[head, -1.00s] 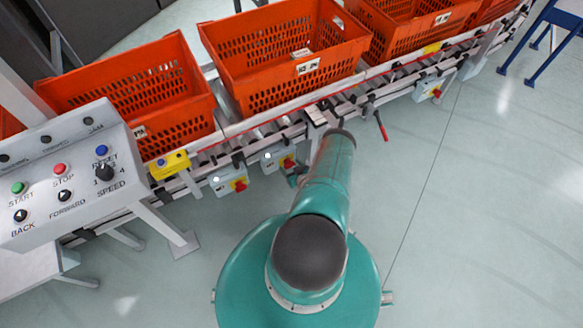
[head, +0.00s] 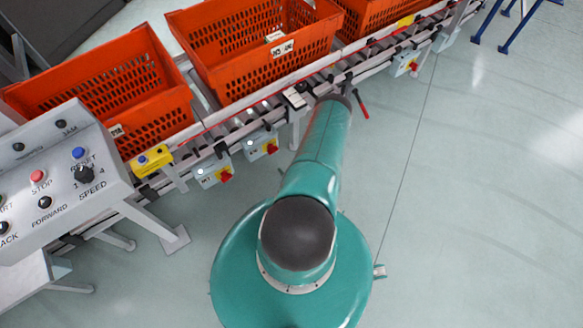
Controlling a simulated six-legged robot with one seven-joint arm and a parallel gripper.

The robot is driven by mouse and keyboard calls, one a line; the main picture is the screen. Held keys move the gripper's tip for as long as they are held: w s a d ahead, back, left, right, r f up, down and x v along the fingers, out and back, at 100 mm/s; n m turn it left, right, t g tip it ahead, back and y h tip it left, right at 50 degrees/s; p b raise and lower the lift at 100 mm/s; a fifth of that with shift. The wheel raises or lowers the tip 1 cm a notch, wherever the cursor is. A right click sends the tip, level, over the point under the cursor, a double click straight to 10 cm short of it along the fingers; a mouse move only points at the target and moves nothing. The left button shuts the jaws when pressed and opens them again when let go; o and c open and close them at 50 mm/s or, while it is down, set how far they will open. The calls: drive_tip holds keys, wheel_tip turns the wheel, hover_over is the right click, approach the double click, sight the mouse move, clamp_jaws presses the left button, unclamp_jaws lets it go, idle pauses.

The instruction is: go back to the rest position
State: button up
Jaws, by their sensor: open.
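My teal arm (head: 320,150) reaches up the picture in the head view, from my round base toward the conveyor. Its dark outer end overlaps the near edge of the conveyor in the picture. No held object is visible.
Orange totes stand in a row on the roller conveyor (head: 272,112): one at left (head: 150,115), one in the middle (head: 225,75), one behind (head: 375,15). A control panel (head: 60,185) is at left. A red lever (head: 362,105) juts out.

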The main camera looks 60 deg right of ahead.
drive_tip(key=shift+s+a+r, duration=0.1)
drive_tip(key=shift+s, duration=0.2)
idle(0.5)
